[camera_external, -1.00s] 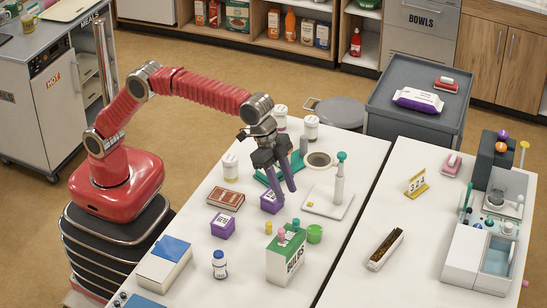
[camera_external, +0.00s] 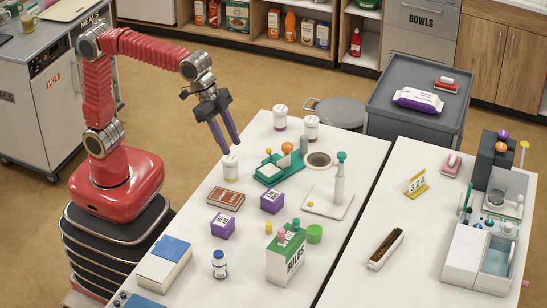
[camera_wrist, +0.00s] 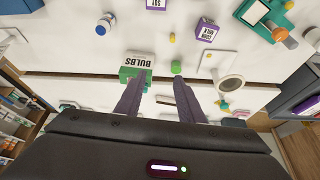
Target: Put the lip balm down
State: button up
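No thing in view is labelled clearly enough to be named the lip balm. A small yellow cylinder (camera_external: 268,228) stands on the white table beside the green-and-white BULBS box (camera_external: 288,257); it also shows in the wrist view (camera_wrist: 172,38). Small pink-topped items by that box are partly hidden. My gripper (camera_external: 231,147) is raised at the table's left edge, fingers pointing down, and looks near the white-lidded jar (camera_external: 230,168) in the picture. In the wrist view its two fingers (camera_wrist: 158,90) are apart with nothing between them.
A teal scale-like device (camera_external: 268,178) and a white stand (camera_external: 328,206) lie farther back. A grey cart (camera_external: 400,112) stands behind.

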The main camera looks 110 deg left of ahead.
jog(key=s+a+f, duration=0.1)
jog(key=s+f, duration=0.2)
jog(key=s, duration=0.6)
jog(key=s+a+f+n, duration=0.1)
jog(key=s+f, duration=0.3)
jog(key=s, duration=0.4)
jog(key=s+a+f, duration=0.2)
jog(key=s+f, duration=0.1)
jog(key=s, duration=0.6)
jog(key=shift+s+f+t+y, duration=0.3)
jog(key=shift+f, duration=0.05)
dwell(1.0)
